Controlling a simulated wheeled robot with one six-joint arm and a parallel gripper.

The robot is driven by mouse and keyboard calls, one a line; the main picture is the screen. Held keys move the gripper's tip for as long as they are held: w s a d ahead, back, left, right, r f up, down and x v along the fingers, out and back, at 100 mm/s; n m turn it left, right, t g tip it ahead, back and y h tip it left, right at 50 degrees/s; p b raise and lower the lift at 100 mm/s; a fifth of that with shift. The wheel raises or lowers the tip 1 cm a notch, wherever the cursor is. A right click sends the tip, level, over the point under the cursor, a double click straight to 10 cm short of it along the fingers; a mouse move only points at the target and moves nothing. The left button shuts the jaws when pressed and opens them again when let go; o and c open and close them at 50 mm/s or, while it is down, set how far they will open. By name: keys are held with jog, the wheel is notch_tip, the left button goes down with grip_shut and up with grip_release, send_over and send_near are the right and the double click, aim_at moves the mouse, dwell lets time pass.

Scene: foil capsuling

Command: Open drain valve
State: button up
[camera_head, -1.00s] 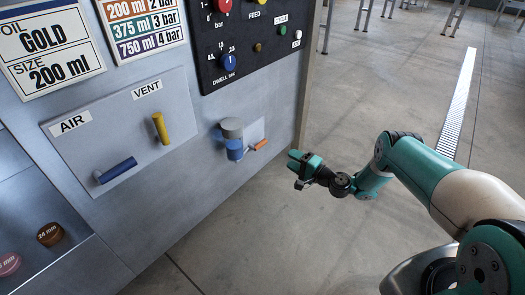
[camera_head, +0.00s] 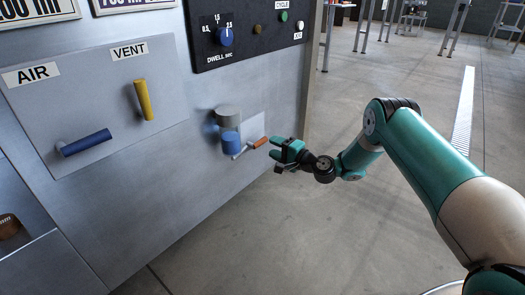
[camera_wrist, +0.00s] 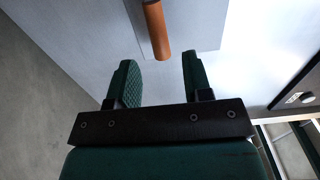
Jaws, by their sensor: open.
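The drain valve is a small lever with an orange grip (camera_head: 257,143), below a filter with a grey top (camera_head: 227,116) and blue bowl (camera_head: 231,142) on the grey machine panel. The orange grip also shows in the wrist view (camera_wrist: 155,30), coming down from the top edge. My gripper (camera_head: 275,153) is just right of the grip's end in the head view. In the wrist view my gripper (camera_wrist: 159,64) is open, with the grip's lower end close to the gap between the fingertips. I cannot tell whether it lies between them in depth. Nothing is held.
A blue AIR lever (camera_head: 86,143) and a yellow VENT lever (camera_head: 144,99) are on the panel at the left. A black control panel (camera_head: 255,45) with a blue dwell knob (camera_head: 226,37) is above the filter. The floor to the right is open around my arm.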

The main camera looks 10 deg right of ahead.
aim_at(265, 142)
jog(key=shift+b+x, duration=1.1)
jog(key=shift+x, duration=1.85)
grip_shut()
